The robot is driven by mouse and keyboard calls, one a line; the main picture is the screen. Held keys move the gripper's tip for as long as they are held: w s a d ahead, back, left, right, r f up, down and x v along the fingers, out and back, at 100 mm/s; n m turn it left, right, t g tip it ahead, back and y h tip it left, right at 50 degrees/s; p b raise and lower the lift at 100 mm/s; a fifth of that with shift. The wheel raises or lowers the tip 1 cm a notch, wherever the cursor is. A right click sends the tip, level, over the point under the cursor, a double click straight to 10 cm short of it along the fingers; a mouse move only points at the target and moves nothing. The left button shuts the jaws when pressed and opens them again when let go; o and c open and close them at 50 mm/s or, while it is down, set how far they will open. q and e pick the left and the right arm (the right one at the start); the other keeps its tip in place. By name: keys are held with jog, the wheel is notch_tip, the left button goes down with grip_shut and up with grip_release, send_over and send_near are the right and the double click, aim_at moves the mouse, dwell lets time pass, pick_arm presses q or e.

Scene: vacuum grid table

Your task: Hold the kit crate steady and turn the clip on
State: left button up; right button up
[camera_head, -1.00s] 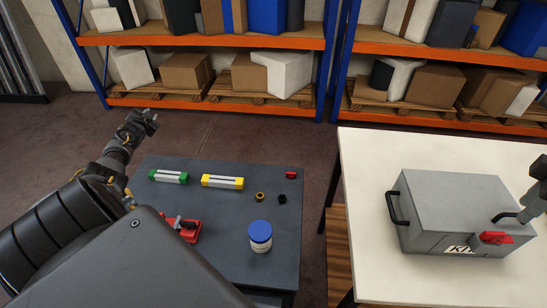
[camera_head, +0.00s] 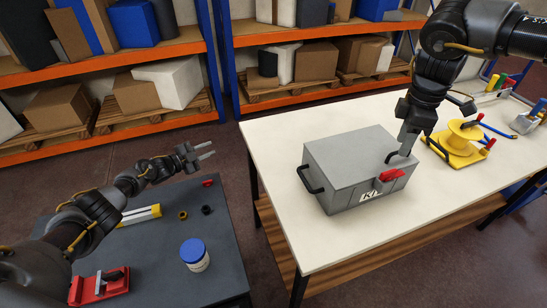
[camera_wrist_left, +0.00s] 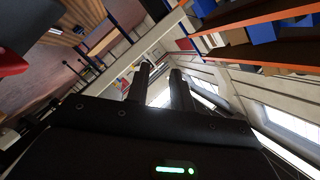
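The grey kit crate (camera_head: 350,152) stands closed on the white table, with a black handle at each end and a "KI" label on its front. The red clip (camera_head: 390,175) is on the crate's front face near the right corner and looks level. My right gripper (camera_head: 405,150) points down at the crate's right handle (camera_head: 391,158), with its fingers shut on it. My left gripper (camera_head: 208,150) is in the air over the dark table's far edge, left of the crate. Its two fingers are apart and empty, also in the left wrist view (camera_wrist_left: 160,82).
The dark table (camera_head: 170,235) holds a white jar with blue lid (camera_head: 194,254), a red fixture (camera_head: 99,287), a yellow-ended block (camera_head: 140,214) and small rings. A yellow spool (camera_head: 463,140) stands right of the crate. A gap separates the tables.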

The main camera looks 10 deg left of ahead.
aim_at(304, 178)
pick_arm(q)
jog(key=d+r+m+g+h, duration=0.1)
jog(key=d+m+g+h, duration=0.1)
jog(key=d, duration=0.5)
jog(key=s+d+r+m+g+h, duration=0.1)
jog(key=d+r+m+g+h, duration=0.1)
jog(key=d, duration=0.5)
jog(key=d+r+m+g+h, duration=0.1)
jog(key=d+m+g+h, duration=0.1)
jog(key=d+m+g, duration=0.2)
jog(key=shift+s+d+r+m, duration=0.2)
jog(key=shift+d+m, duration=0.1)
jog(key=shift+d, duration=0.5)
jog(key=shift+s+d+r+m, duration=0.15)
jog(key=shift+d+m, duration=0.15)
jog(key=shift+d, duration=0.45)
jog(key=s+d+m+g, duration=0.1)
jog(key=d, duration=0.1)
jog(key=s+d+r+m+g, duration=0.1)
jog(key=g, duration=0.1)
jog(key=d+r+m+g, duration=0.1)
jog(key=d+m+g, duration=0.1)
jog(key=shift+s+d, duration=0.3)
jog(key=shift+s, duration=0.1)
jog(key=shift+s+d+r+m+g+y, duration=0.85)
jog(key=shift+s+r+m+g+y, duration=0.7)
jog(key=shift+m+g, duration=0.75)
jog(key=x, duration=1.1)
jog(key=shift+s+r, duration=0.3)
jog(key=shift+s, duration=0.05)
